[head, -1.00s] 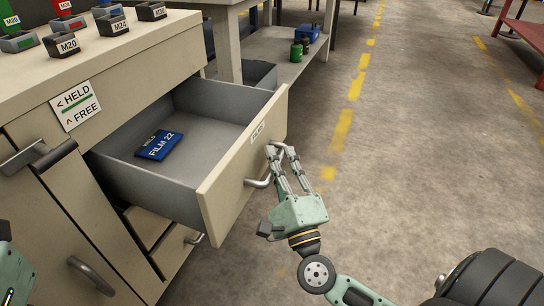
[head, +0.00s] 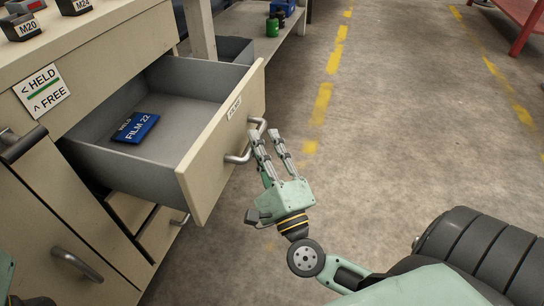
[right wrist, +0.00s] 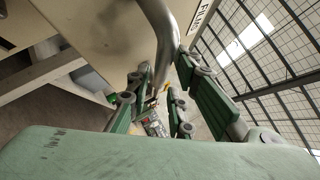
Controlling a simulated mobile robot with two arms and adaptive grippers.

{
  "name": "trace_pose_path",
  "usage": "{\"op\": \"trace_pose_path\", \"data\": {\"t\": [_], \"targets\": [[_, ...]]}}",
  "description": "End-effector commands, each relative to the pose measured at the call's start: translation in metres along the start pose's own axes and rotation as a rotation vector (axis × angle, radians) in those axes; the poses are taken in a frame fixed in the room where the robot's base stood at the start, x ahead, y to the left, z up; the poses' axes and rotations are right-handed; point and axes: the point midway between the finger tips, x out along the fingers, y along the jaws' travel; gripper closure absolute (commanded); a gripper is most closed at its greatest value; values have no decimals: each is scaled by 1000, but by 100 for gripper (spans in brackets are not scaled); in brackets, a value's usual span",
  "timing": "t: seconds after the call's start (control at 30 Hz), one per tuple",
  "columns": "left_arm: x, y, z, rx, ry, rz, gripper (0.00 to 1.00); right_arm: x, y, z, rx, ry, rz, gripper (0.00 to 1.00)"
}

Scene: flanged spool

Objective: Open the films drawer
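The films drawer (head: 215,160) is pulled well out of the beige cabinet, with a label on its front. A blue card marked FILM 22 (head: 135,128) lies inside it. The drawer's metal bar handle (head: 240,156) also shows in the right wrist view (right wrist: 164,38). My right gripper (head: 264,134) is at the handle's right end, fingers apart. In the right wrist view the handle's curved bar reaches down between the spread fingers (right wrist: 160,95); I cannot tell whether they touch it. Only a green part of my left arm shows at the left edge; its fingers are out of view.
A sign reading HELD and FREE (head: 42,91) is on the cabinet front. Labelled bins (head: 22,27) stand on top. Another door handle (head: 77,264) is below left. A shelf with a green can (head: 272,27) stands behind.

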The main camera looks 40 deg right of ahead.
Motion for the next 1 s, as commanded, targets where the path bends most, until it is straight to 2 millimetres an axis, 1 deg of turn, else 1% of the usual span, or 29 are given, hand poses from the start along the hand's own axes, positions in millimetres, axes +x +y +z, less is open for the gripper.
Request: {"op": "trace_pose_path", "data": {"t": [0.03,0.2,0.3,0.43,0.6,1.0], "targets": [[0,0,0,0,0,0,100,-12,2,0,-2,1,7,80],[0,0,0,-1,1,-1,100,-50,2,-1,-1,1,7,80],[0,0,-1,-1,1,-1,100,-69,2,0,0,1,8,80],[0,0,-1,-1,1,-1,100,-86,2,0,0,0,6,80],[0,0,-1,-1,1,-1,100,-96,1,0,2,-1,3,80],[0,0,-1,-1,1,-1,100,-97,1,0,1,-1,2,80]]}}
